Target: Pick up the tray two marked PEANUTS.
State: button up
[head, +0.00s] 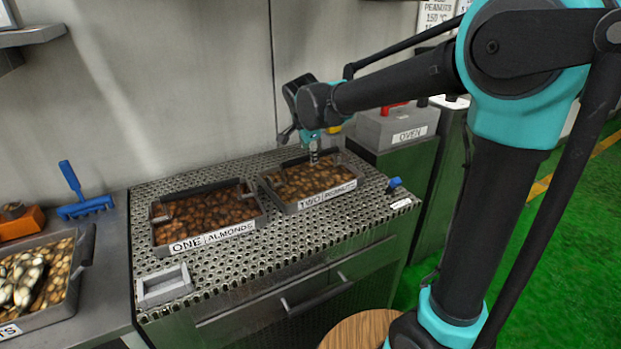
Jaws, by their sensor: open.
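The tray two marked PEANUTS (327,194) sits on the perforated metal top of a cabinet, with a dark handle bar along its back and light brown nuts inside. Its front label reads TWO and PEANUTS. My gripper (313,157) is over the back part of this tray, pointing down, near the handle bar. It is open. Whether its fingers touch the bar or the nuts, I cannot tell. The tray one marked ALMONDS (214,236) stands just to the left, holding darker brown nuts.
A small empty grey holder (164,287) lies at the cabinet top's front left. An oven box (397,129) stands right of the tray. Perforated surface in front of tray two is clear.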

jog(key=x, duration=0.4)
jog(key=shift+w+f, duration=0.15)
jog(key=shift+f, duration=0.05)
grip_shut()
dwell(0.3)
